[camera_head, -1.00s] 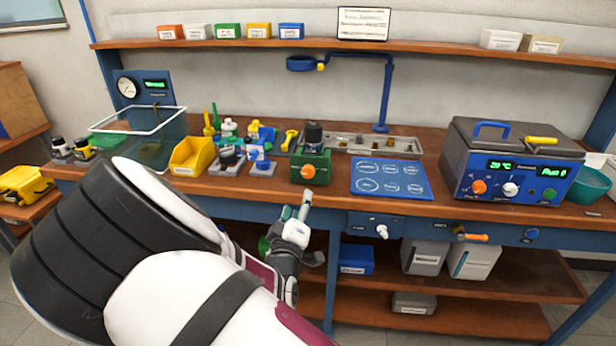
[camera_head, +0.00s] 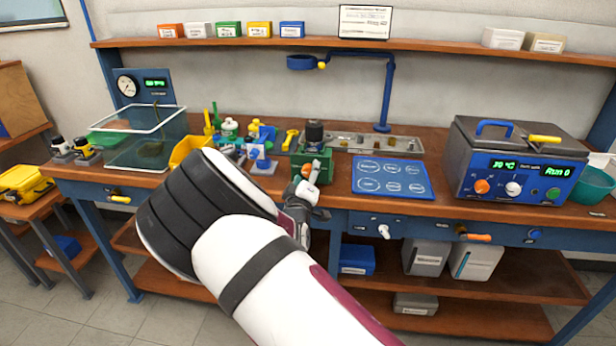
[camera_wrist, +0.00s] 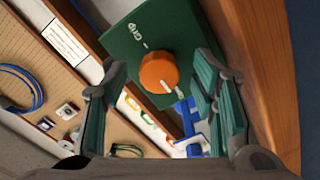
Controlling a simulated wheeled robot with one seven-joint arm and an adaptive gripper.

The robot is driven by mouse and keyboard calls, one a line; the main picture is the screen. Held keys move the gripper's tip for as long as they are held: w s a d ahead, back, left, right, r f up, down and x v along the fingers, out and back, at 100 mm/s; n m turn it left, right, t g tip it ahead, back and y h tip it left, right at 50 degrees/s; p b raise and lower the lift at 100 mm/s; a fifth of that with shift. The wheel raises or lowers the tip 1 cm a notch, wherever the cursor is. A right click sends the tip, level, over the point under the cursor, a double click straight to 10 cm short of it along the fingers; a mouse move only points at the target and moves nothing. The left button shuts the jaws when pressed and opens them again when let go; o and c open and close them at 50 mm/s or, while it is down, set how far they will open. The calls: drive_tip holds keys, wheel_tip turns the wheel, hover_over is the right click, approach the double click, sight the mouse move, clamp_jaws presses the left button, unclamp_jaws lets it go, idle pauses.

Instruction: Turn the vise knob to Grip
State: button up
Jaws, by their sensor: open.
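The vise is a green block (camera_head: 325,166) near the bench's front edge, with a dark cylindrical part on top. In the wrist view its green face (camera_wrist: 133,42) carries an orange knob (camera_wrist: 158,72) with a white pointer line. The word "Grip" and a tick mark are at the upper left of the knob; the pointer faces lower right, away from "Grip". My gripper (camera_wrist: 162,100) is open, with one finger on each side of the knob and visible gaps to it. In the head view my gripper (camera_head: 310,185) is in front of the vise and partly covers the knob.
A blue mat (camera_head: 392,177) lies right of the vise, and a metal tray (camera_head: 405,146) is behind it. Several small parts and a yellow bin (camera_head: 187,150) stand to the left. The wooden bench edge (camera_wrist: 262,75) runs close beside my gripper.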

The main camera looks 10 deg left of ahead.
drive_tip(key=c, duration=1.2)
drive_tip(key=shift+o, duration=0.2)
